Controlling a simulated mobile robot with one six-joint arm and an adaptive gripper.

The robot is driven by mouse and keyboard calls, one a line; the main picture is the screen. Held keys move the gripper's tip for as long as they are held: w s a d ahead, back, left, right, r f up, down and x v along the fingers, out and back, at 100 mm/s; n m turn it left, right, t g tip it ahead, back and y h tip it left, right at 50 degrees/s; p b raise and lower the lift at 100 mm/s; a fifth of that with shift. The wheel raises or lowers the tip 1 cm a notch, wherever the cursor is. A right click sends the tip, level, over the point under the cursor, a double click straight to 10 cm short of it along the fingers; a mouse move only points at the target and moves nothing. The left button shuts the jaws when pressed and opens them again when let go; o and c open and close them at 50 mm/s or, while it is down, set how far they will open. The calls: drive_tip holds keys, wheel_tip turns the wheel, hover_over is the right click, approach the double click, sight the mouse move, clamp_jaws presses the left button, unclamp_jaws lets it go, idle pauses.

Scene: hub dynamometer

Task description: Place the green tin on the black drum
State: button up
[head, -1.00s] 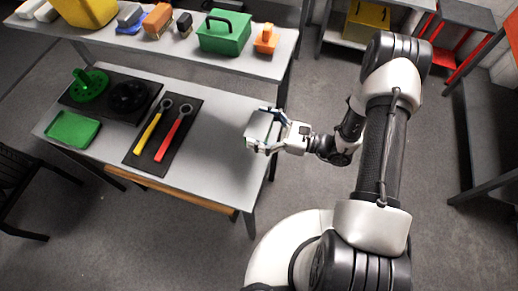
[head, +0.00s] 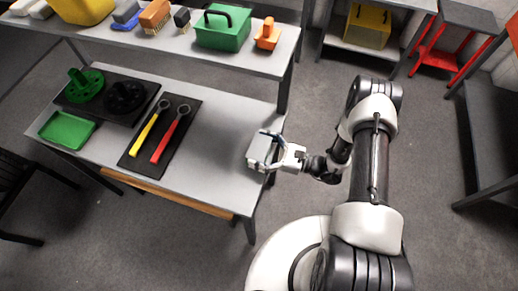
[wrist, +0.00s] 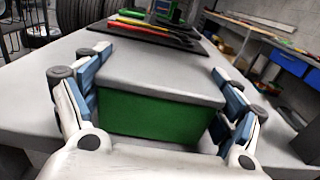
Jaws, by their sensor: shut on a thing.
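The green tin (wrist: 150,115) has green sides and a flat grey top in the wrist view. My gripper (wrist: 155,100) is shut on it, with a finger pad along each side. In the head view the tin (head: 261,148) shows mostly its grey top, at the right end of the table, with my gripper (head: 268,151) around it. I cannot tell whether it touches the tabletop. The black drum (head: 124,97) sits on a dark mat at the table's far left, beside a similar green drum (head: 84,84). The drum is apart from the tin.
A yellow and a red wrench (head: 171,138) lie on a dark mat between the drums and the tin. A green tray (head: 67,130) is at the table's left front. A raised shelf (head: 265,62) with a green toolbox (head: 222,30) runs behind.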

drive_tip(key=shift+f, duration=0.1)
drive_tip(key=o, duration=1.2)
drive_tip(key=shift+c, duration=0.2)
